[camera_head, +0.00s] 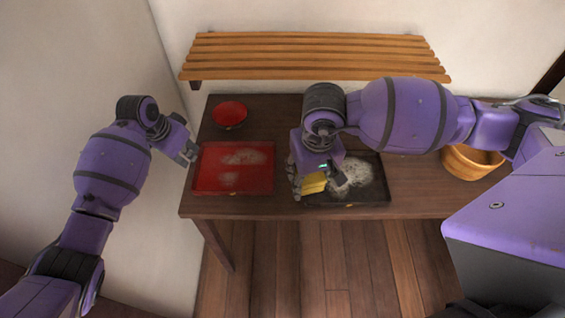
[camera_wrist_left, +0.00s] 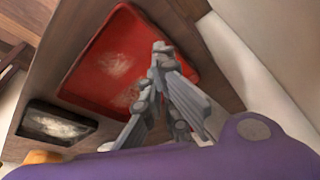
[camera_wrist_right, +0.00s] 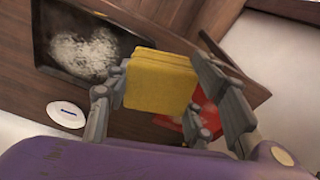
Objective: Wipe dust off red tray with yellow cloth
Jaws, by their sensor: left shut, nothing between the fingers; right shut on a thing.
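The red tray (camera_head: 205,181) lies on the left part of the dark table, with two pale dust patches on it. It also shows in the left wrist view (camera_wrist_left: 122,40). My left gripper (camera_head: 190,153) is shut and empty at the red tray's left edge, seemingly above it. My right gripper (camera_head: 315,184) is shut on the yellow cloth (camera_head: 313,183), a folded block that shows clearly in the right wrist view (camera_wrist_right: 160,80). The cloth is over the left part of the black tray (camera_head: 375,192); I cannot tell if it touches. The black tray bears a large whitish dust patch.
A red bowl (camera_head: 229,114) stands behind the red tray. A round wooden tub (camera_head: 462,168) stands at the table's right. A slatted wooden shelf (camera_head: 310,51) runs along the back wall. A narrow gap of bare table separates the trays.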

